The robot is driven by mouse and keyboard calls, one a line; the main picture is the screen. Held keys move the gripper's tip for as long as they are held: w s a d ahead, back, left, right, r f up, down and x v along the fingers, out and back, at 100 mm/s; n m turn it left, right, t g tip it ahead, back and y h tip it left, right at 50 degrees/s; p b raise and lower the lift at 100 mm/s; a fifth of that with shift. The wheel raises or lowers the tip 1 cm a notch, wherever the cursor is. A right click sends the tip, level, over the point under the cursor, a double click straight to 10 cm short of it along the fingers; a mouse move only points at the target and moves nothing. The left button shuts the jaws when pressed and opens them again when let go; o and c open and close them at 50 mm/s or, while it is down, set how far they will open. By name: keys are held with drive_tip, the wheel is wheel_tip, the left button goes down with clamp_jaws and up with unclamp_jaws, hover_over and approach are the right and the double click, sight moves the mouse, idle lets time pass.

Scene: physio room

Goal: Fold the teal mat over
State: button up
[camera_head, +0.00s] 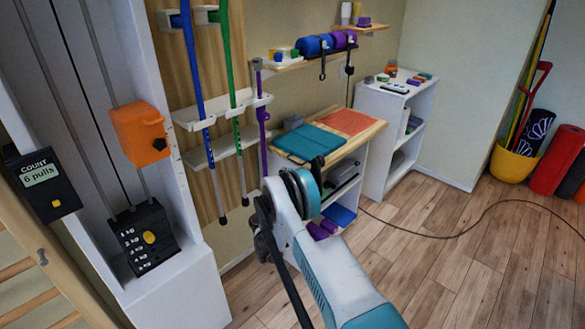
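The teal mat (309,141) lies flat on the wooden top of a small white cabinet, at the middle of the view. A small dark piece shows at its near edge. My arm rises from the bottom of the picture toward the mat's near side. Dark parts at the arm's far end, probably my gripper (317,166), show just in front of the mat's near right edge. The fingers are too small and too covered by the arm to tell whether they are open or shut, or whether they touch the mat.
An orange mat (346,122) lies beside the teal one on the wooden top (375,131). A white shelf unit (377,107) stands to the right. Poles hang on the wall rack at left, near a weight machine (145,240). A cable (440,236) crosses the otherwise open floor.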

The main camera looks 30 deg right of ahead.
drive_tip(key=b+x, duration=0.1)
drive_tip(key=x, duration=0.6)
drive_tip(key=shift+w+d+b, duration=0.1)
drive_tip(key=shift+d+b, duration=0.05)
drive_tip(key=shift+b, duration=0.25)
drive_tip(key=shift+c, duration=0.2)
clamp_jaws()
